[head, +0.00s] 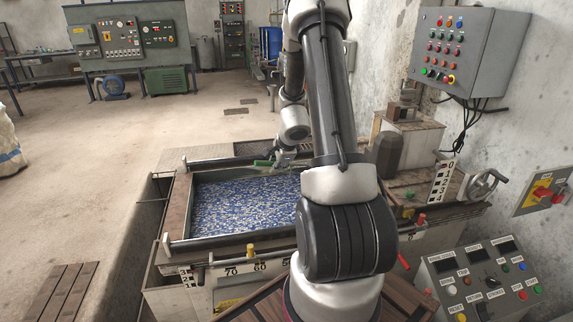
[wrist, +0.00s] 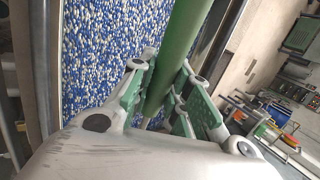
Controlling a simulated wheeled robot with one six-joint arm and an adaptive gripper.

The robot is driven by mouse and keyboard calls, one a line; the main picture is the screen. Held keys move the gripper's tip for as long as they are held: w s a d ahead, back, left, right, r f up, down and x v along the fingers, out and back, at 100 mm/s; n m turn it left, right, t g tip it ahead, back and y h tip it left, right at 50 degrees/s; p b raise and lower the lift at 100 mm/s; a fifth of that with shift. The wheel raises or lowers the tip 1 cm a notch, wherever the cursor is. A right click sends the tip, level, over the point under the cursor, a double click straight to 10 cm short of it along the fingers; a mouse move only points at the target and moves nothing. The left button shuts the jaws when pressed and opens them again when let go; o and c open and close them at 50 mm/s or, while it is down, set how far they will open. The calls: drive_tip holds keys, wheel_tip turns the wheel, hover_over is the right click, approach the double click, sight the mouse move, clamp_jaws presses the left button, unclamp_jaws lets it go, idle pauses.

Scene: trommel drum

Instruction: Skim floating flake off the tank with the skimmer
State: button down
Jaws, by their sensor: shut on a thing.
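The tank (head: 180,205) stands in front of me, a rectangular basin with a worn metal rim. Its surface is covered with blue and white flake (head: 245,205), which also fills the upper left of the wrist view (wrist: 110,50). My gripper (head: 283,158) is over the far right part of the tank. In the wrist view my gripper (wrist: 165,95) is shut on a green bar (wrist: 183,45), which appears to be the skimmer's handle. A small green part (head: 263,163) shows beside the gripper in the head view. The skimmer's working end cannot be made out.
A control box (head: 465,50) hangs on the right wall. A handwheel (head: 487,185) and a button console (head: 480,280) stand at the right. Yellow and red knobs sit along the tank's near edge. Open floor (head: 80,150) lies to the left.

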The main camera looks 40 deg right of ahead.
drive_tip(key=s+d+f+m, duration=0.25)
drive_tip(key=d+f, duration=0.25)
drive_tip(key=f, duration=0.7)
drive_tip(key=s+d+f+m, duration=0.1)
drive_tip(key=s+d+f, duration=0.25)
drive_tip(key=f, duration=0.75)
drive_tip(key=w+a+r+h, duration=0.1)
drive_tip(key=r, duration=0.9)
drive_tip(key=w+a+r+n+h, duration=0.1)
drive_tip(key=a+r, duration=0.1)
drive_tip(key=r, duration=0.8)
drive_tip(key=shift+w+r+g, duration=0.2)
drive_tip(key=shift+w+g, duration=0.15)
drive_tip(key=shift+g, duration=0.05)
idle(0.4)
drive_tip(key=shift+n, duration=0.25)
idle(0.3)
